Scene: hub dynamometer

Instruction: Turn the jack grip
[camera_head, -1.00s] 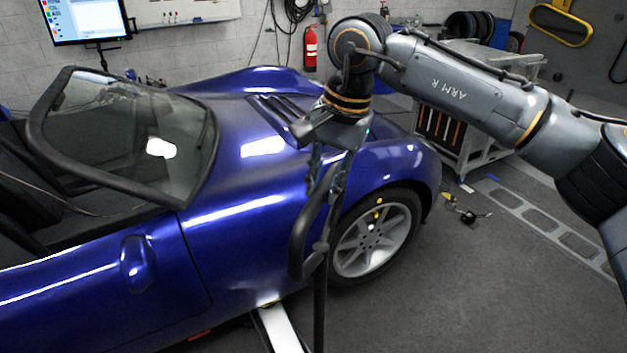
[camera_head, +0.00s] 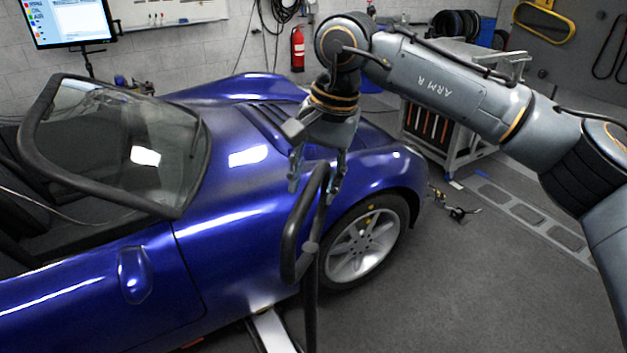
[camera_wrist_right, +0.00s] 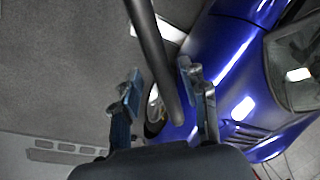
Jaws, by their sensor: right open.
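The jack grip (camera_head: 290,243) is a black loop handle on a dark upright post, in front of the blue car's front wheel. My right gripper (camera_head: 314,188) points down at the top of the loop, its fingers apart, one on each side of the grip's upper end. In the right wrist view, the grip's dark bar (camera_wrist_right: 153,50) runs between the two open fingers (camera_wrist_right: 162,90). A gap shows on the left finger's side; the right finger is close to the bar, and I cannot tell if it touches. My left gripper is not in view.
The blue car (camera_head: 225,195) stands close behind the grip, its front wheel (camera_head: 362,245) just right of the post. A light-coloured jack arm (camera_head: 272,332) lies low beside the car. A tool cart (camera_head: 445,130) stands behind. The floor at right is largely clear.

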